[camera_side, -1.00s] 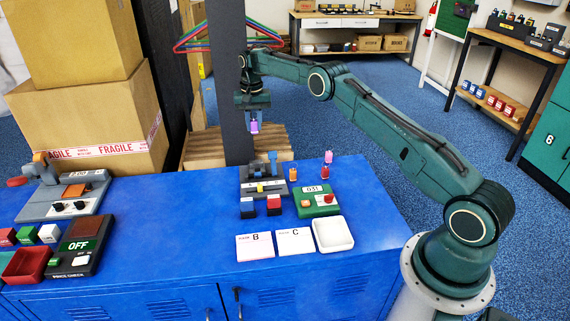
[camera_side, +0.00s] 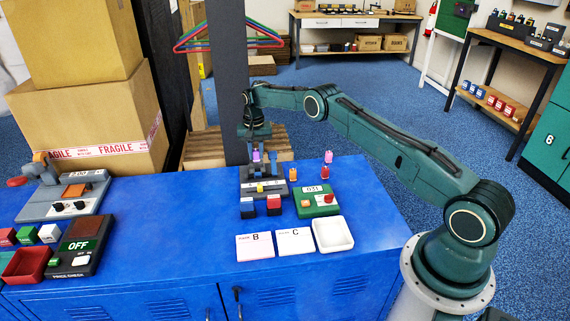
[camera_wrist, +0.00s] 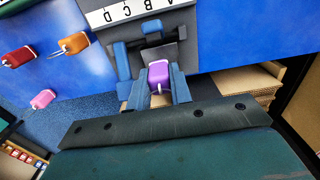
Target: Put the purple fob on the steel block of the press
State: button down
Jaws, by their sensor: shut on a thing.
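My gripper (camera_wrist: 160,85) is shut on the purple fob (camera_wrist: 159,73), which sits between the two fingers with its ring toward the wrist. In the side view the fob (camera_side: 256,156) hangs under my gripper at the far end of the press (camera_side: 258,188). The press is grey with blue upright parts and also shows in the wrist view (camera_wrist: 178,28), just beyond the fob. The steel block is hard to make out, and I cannot tell whether the fob touches it.
An orange fob (camera_side: 293,174), a red fob (camera_side: 325,172) and a pink fob (camera_side: 328,157) stand right of the press. A green device (camera_side: 317,202), cards (camera_side: 255,247) and a white tray (camera_side: 333,234) lie nearer. A dark post (camera_side: 228,80) rises close left of my gripper.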

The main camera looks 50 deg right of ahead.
aim_at(257, 161)
jog(key=shift+f, duration=1.95)
jog(key=c, duration=1.3)
grip_release()
jog(key=shift+f, duration=0.1)
jog(key=shift+o, duration=0.2)
notch_tip(257, 161, up, 12)
jog(key=shift+r, duration=0.15)
